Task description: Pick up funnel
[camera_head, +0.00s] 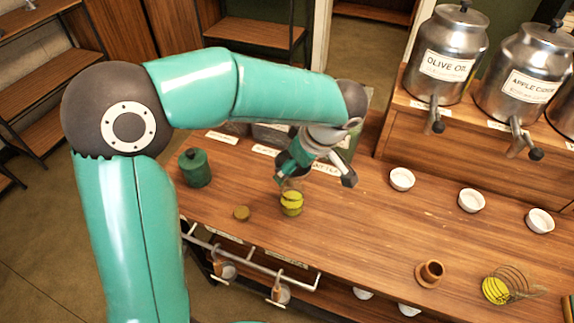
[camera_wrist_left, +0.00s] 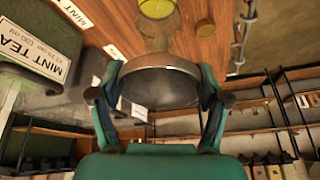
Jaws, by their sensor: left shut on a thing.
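My left gripper (camera_head: 313,165) is over the counter, just above and right of a small glass jar (camera_head: 292,204) with yellow-green contents. In the left wrist view the left gripper (camera_wrist_left: 160,88) is shut on a round grey metal piece, which looks like the funnel (camera_wrist_left: 160,80), one finger on each side of its rim. Its wide mouth faces the wrist camera. The jar (camera_wrist_left: 157,22) shows beyond it; whether the funnel's lower end touches the jar I cannot tell. In the head view the gripper and wrist mostly hide the funnel. My right gripper is not in view.
White bowls (camera_head: 402,179) stand below the metal dispensers (camera_head: 445,55). A wooden cup (camera_head: 430,272) and wire whisk (camera_head: 517,284) are at right. The middle of the counter (camera_head: 380,225) is clear.

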